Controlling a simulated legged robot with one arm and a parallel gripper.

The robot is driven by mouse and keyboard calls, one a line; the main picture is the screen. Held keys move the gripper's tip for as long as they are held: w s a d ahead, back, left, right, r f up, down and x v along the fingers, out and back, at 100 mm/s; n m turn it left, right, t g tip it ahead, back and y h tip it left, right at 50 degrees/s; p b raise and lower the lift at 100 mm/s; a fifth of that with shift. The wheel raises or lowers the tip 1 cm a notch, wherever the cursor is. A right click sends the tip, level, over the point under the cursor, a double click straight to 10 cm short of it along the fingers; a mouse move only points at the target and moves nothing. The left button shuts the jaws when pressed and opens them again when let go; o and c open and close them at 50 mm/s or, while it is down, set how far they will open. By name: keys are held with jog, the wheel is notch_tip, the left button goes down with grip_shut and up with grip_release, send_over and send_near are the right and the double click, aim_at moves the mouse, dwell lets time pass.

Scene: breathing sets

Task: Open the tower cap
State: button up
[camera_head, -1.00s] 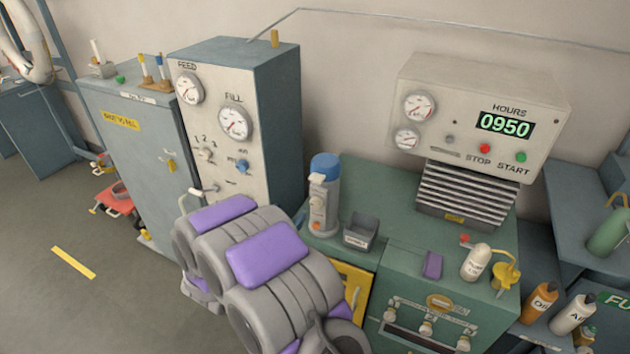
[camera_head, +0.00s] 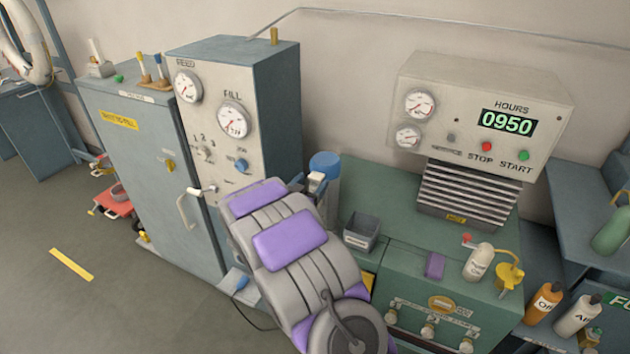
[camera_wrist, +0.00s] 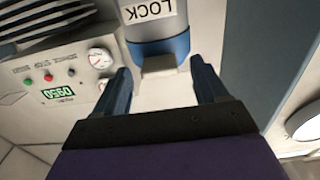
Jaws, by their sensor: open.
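The tower is a pale upright cylinder with a blue cap (camera_head: 325,161), standing on the green bench beside the tall gauge cabinet. My arm hides most of its body in the head view. In the wrist view the blue cap (camera_wrist: 160,47) is straight ahead, with a white LOCK label (camera_wrist: 149,9) next to it. My gripper (camera_wrist: 161,70) is open and empty. Its fingertips lie on either side of the cap's near edge in the picture; I cannot tell how much depth separates them.
The gauge cabinet (camera_head: 275,110) rises close to the left of the tower. A small grey bin (camera_head: 361,233) stands to its right on the green bench (camera_head: 395,215). The panel showing 0950 (camera_head: 507,122) is further right. A white handle (camera_head: 188,207) sticks out on the left.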

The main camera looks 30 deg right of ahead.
aim_at(315, 176)
jog(key=shift+x, duration=1.65)
jog(key=shift+c, duration=0.3)
grip_shut()
